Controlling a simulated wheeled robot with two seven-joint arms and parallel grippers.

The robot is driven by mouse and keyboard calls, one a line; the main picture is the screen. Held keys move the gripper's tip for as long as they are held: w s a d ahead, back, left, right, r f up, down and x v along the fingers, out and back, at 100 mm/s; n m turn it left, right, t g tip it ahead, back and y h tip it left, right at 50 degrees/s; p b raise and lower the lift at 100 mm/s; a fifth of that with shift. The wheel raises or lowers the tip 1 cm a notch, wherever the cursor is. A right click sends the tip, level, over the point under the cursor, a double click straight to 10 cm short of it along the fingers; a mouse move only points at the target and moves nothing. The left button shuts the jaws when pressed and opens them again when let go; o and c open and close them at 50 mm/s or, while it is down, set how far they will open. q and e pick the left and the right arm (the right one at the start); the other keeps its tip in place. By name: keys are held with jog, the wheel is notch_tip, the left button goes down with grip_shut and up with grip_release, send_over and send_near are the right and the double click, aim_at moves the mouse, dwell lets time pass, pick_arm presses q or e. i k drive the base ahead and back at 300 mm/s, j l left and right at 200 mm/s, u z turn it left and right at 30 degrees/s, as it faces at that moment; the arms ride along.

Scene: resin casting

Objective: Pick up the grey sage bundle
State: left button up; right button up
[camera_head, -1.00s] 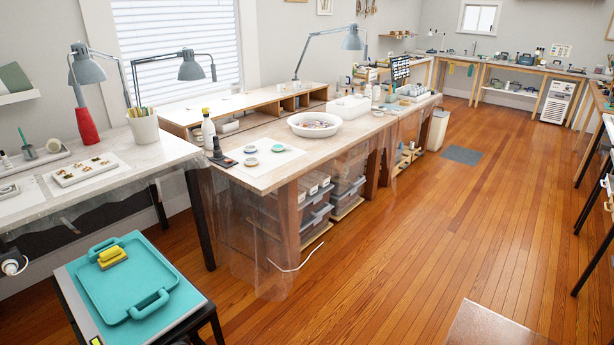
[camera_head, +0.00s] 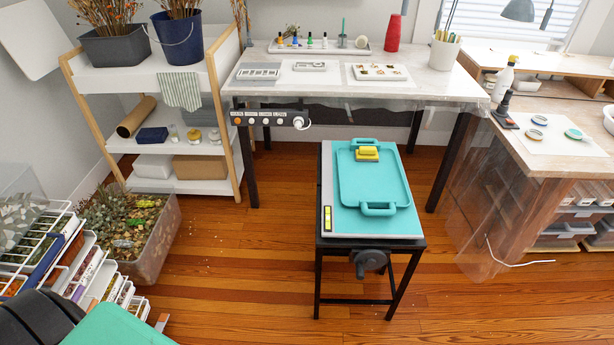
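I cannot make out a grey sage bundle for certain in the head view.
A white shelf unit (camera_head: 185,187) holds a grey planter (camera_head: 112,46) and a blue bucket (camera_head: 180,43) of dried stems. White wire racks (camera_head: 62,240) stand at lower left. A small stand bears a teal tray (camera_head: 352,190) and yellow block (camera_head: 367,153). Floor between them is clear.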

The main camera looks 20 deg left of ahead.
aim_at(125, 244)
jog(key=u, duration=2.25)
jog(key=i+l+u, duration=0.1)
jog(key=u, duration=0.3)
jog(key=i+l+u, duration=0.2)
jog(key=u, duration=0.25)
jog(key=i+l+u, duration=0.2)
jog(key=i+l, duration=0.15)
jog(key=l, duration=0.3)
jog(key=i+l+u, duration=0.1)
jog(key=l, duration=0.25)
jog(key=i+l+u, duration=0.1)
jog(key=l, duration=0.25)
jog(key=i+l+u, duration=0.1)
jog(key=i+l, duration=0.15)
jog(key=l, duration=0.15)
jog(key=i+l+u, duration=0.1)
jog(key=l, duration=0.3)
